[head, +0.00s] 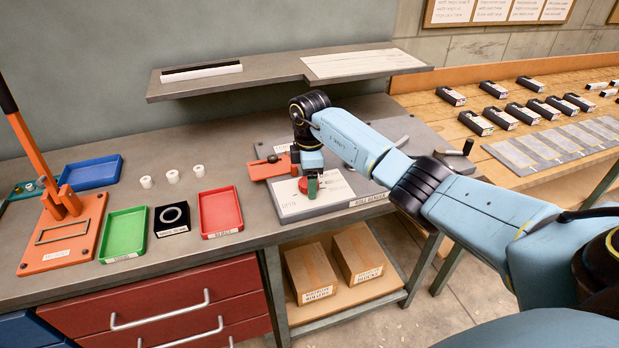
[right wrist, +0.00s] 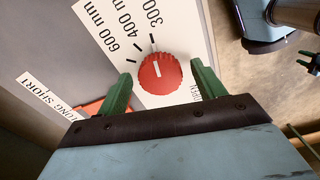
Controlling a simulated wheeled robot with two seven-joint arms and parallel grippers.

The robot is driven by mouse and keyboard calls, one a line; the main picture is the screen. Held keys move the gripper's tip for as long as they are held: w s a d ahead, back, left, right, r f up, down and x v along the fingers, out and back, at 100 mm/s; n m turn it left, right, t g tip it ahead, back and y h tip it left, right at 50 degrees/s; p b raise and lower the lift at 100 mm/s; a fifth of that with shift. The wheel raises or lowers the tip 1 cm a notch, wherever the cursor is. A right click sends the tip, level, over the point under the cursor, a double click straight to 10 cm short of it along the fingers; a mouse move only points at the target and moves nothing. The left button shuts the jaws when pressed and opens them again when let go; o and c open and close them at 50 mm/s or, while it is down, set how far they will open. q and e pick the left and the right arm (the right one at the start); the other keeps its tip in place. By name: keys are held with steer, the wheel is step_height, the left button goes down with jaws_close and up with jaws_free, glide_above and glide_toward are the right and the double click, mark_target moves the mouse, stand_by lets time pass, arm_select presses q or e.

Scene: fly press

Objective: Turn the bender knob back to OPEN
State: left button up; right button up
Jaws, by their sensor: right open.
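The bender knob (right wrist: 160,72) is red and ribbed with a white pointer line. In the right wrist view the line points up, toward the tick by the label starting 300, away from the OPEN label (right wrist: 196,92), which is partly hidden. The knob sits on a white dial panel (right wrist: 110,25) also marked 400 mm and 600 mm. My right gripper (right wrist: 161,69) is open, one green finger on each side of the knob, with gaps showing. In the head view my right gripper (head: 311,186) points down over the panel (head: 290,208) and mostly hides the knob.
The panel lies at the bench's front edge, by the roll bender label (head: 368,200). An orange part (head: 268,168) is close left of my gripper. A red tray (head: 221,213), green tray (head: 124,235) and orange press (head: 62,230) stand farther left. A shelf (head: 290,72) hangs behind.

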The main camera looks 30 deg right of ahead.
steer(key=shift+c, duration=0.3)
steer(key=c, duration=0.9)
steer(key=shift+c, duration=0.2)
